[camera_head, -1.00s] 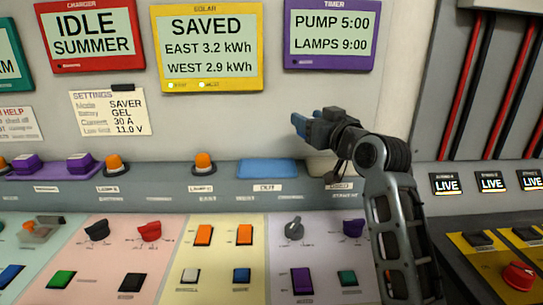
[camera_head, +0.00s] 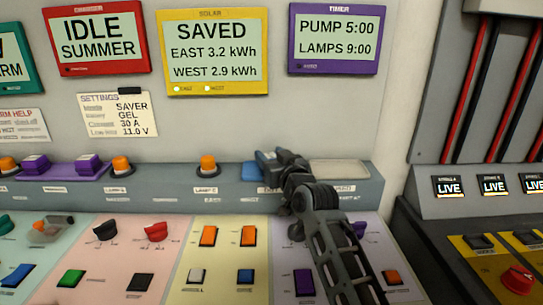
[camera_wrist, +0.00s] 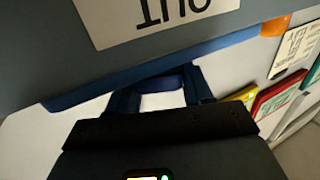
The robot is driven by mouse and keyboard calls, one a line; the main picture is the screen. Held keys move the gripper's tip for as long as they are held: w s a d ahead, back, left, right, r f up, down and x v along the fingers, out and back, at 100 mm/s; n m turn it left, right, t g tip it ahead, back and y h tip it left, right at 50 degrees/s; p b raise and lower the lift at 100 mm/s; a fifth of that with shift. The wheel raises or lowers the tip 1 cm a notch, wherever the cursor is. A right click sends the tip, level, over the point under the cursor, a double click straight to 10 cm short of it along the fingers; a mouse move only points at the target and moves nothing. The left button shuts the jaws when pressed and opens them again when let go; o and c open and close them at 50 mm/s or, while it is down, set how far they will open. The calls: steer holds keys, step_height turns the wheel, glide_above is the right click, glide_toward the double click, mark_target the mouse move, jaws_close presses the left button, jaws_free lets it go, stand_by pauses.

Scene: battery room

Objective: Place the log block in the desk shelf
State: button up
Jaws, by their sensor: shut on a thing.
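My gripper (camera_head: 267,156) is low over the blue pad (camera_head: 249,172) on the console ledge, and hides part of the pad. In the wrist view my gripper's two dark blue fingers (camera_wrist: 162,92) stand apart, with a short blue piece (camera_wrist: 165,82) between their tips. The gripper is shut on this piece, but I cannot tell whether it is the log block. The blue pad's edge (camera_wrist: 80,98) runs behind the fingers under the inverted "OUT" label (camera_wrist: 150,15). I make out no desk shelf for certain.
A pale grey pad (camera_head: 339,169) lies right of the blue pad. An orange knob (camera_head: 207,163) stands just left of it. Switches, including an orange one (camera_head: 248,235), cover the sloped panel below. The upright wall with displays (camera_head: 334,38) rises behind the ledge.

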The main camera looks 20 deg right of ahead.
steer(key=shift+f, duration=0.15)
steer(key=o, duration=1.1)
steer(key=shift+o, duration=0.2)
steer(key=shift+r, duration=0.25)
steer(key=s+p, duration=0.3)
steer(key=s, duration=0.9)
steer(key=shift+d, duration=0.45)
steer(key=shift+s+f, duration=0.1)
steer(key=shift+f, duration=0.05)
